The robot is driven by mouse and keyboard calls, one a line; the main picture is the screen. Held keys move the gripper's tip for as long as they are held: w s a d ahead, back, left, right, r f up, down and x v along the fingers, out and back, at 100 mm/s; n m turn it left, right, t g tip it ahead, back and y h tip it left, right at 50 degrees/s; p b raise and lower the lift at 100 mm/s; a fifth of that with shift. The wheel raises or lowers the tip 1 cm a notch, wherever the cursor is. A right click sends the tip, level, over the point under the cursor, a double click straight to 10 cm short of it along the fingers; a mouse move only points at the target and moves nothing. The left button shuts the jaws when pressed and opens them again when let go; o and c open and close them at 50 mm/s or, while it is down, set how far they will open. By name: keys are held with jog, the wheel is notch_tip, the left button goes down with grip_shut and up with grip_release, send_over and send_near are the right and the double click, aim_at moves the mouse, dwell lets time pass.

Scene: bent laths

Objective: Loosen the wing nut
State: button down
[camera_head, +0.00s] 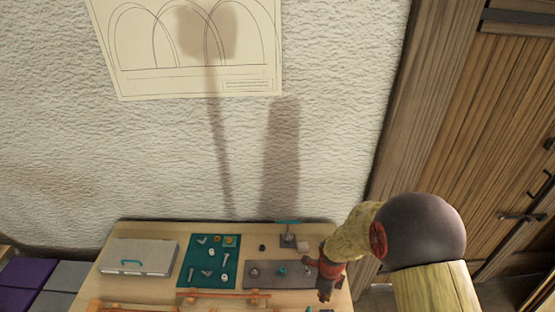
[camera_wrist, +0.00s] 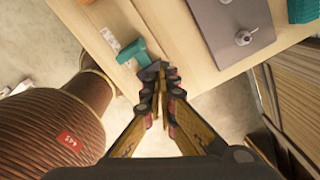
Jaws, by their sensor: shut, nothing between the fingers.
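My gripper (camera_wrist: 160,72) is shut and empty in the wrist view, its tips over the table's edge beside a teal-handled item (camera_wrist: 136,52). In the head view my gripper (camera_head: 325,290) hangs at the right end of the table, right of a dark grey plate (camera_head: 265,283). The plate also shows in the wrist view (camera_wrist: 215,22), with a silver fastener (camera_wrist: 244,37) on a round washer near its corner; I cannot tell surely whether it is the wing nut. My gripper touches none of these.
A teal mat (camera_head: 190,282) holds several small hardware pieces. A grey case (camera_head: 120,257) lies at the left of the wooden table (camera_head: 190,227). A small post with a teal top (camera_head: 288,232) stands behind the plate. Orange-brown strips lie along the front.

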jog(key=shift+f+b, duration=2.05)
jog(key=shift+f, duration=1.25)
jog(key=shift+s+d, duration=0.4)
jog(key=shift+s, duration=0.1)
jog(key=shift+s+a, duration=0.4)
jog(key=shift+s, duration=0.25)
jog(key=shift+w+a, duration=0.15)
jog(key=shift+a, duration=0.25)
notch_tip(320, 180, up, 6)
jog(key=p, duration=0.3)
jog(key=shift+p, duration=0.35)
jog(key=shift+d, duration=0.1)
